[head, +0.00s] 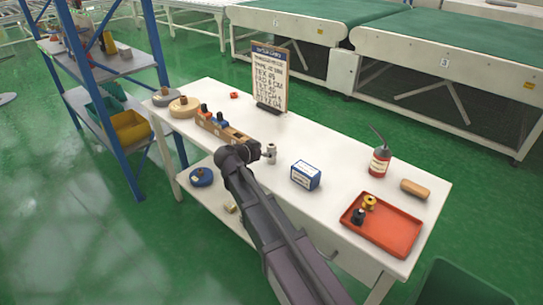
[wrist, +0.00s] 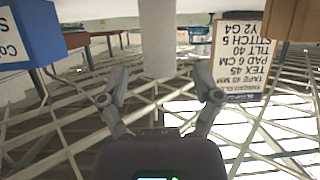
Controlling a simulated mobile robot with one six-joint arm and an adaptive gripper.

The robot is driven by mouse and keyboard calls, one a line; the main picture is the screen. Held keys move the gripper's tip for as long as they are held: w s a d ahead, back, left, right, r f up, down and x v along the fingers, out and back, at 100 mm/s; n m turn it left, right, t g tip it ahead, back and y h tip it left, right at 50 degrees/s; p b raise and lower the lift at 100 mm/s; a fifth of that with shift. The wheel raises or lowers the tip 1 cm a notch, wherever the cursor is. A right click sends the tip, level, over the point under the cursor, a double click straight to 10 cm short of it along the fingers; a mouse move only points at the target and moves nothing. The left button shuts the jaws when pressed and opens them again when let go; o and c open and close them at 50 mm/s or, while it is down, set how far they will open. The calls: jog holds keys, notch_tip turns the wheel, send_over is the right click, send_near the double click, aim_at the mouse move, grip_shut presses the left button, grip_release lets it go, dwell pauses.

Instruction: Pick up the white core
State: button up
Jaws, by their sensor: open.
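The white core (head: 271,153) is a small pale cylinder standing on the white worktable (head: 330,160), just right of my gripper (head: 254,151) in the head view. In the wrist view, which looks upside down, the white core (wrist: 158,42) hangs from the table surface at the top centre. My gripper (wrist: 161,80) is open there, with one finger on each side of the core's line and a visible gap to each side. I cannot tell how deep the core sits between the fingers. My arm hides part of the table in the head view.
A blue box (head: 306,175) stands right of the core. A wooden rack with spools (head: 222,128) and a sign board (head: 270,78) stand behind.

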aim_at(268, 149)
jog(key=shift+b+x, duration=0.5)
jog(key=shift+x, duration=1.2)
jog(key=shift+c, duration=0.2)
grip_shut()
